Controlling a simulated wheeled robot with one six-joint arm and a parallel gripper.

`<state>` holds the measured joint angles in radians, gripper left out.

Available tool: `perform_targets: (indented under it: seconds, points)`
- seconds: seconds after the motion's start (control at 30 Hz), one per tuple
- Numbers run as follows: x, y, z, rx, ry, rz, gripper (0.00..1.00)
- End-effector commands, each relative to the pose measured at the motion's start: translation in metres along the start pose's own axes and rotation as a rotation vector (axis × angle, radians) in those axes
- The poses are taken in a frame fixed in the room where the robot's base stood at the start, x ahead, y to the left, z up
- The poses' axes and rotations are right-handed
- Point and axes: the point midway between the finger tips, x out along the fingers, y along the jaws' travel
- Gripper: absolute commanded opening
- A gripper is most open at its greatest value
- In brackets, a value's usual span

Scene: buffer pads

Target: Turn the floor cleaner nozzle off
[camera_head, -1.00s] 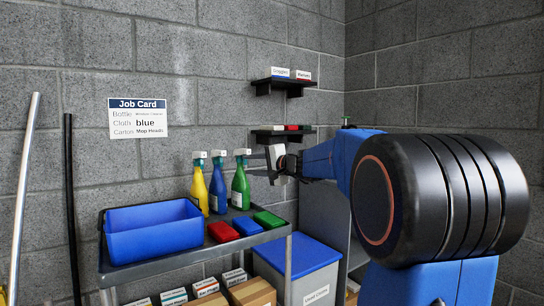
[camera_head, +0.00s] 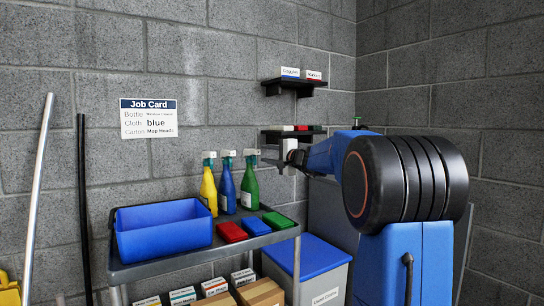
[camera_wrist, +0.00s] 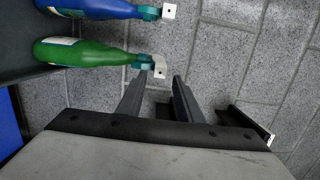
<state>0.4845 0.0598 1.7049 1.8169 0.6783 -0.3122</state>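Three spray bottles stand in a row at the back of a grey cart: yellow (camera_head: 208,190), blue (camera_head: 228,190) and green (camera_head: 249,188). Each has a white and teal nozzle. Their labels are too small to read, so I cannot tell which is the floor cleaner. My gripper (camera_head: 270,160) is just right of the green bottle's nozzle, pointing left at about its height. In the wrist view the gripper (camera_wrist: 158,80) is open and empty. The green bottle's nozzle (camera_wrist: 153,65) lies just beyond the fingertips, and the blue bottle (camera_wrist: 95,8) is farther off.
A blue bin (camera_head: 163,232) and red (camera_head: 231,232), blue (camera_head: 256,226) and green (camera_head: 277,220) folded cloths lie on the cart. Small wall shelves (camera_head: 295,86) hang behind my arm. A lidded bin (camera_head: 308,262) stands right of the cart. A job card (camera_head: 149,118) is on the wall.

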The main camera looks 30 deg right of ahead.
Motion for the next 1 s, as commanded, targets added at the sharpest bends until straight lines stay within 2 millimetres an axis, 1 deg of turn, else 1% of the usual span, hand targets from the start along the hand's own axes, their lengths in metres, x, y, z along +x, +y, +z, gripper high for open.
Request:
perform_targets:
  seconds: [0.2, 0.4, 0.6, 0.87, 0.9, 0.97, 1.0]
  points:
    - [0.021, 0.0, 0.0, 0.0, -0.001, 0.0, 0.33]
    - [0.035, 0.0, 0.0, 0.0, -0.001, 0.0, 0.33]
    - [0.04, 0.0, 0.0, 0.0, 0.0, 0.0, 0.33]
    - [0.041, 0.0, 0.0, 0.0, 0.0, 0.0, 0.33]
    - [0.041, 0.0, 0.0, 0.0, 0.0, 0.0, 0.28]
    - [0.041, 0.0, 0.0, 0.0, 0.0, 0.0, 0.14]
    - [0.041, 0.0, 0.0, 0.0, 0.0, 0.0, 0.1]
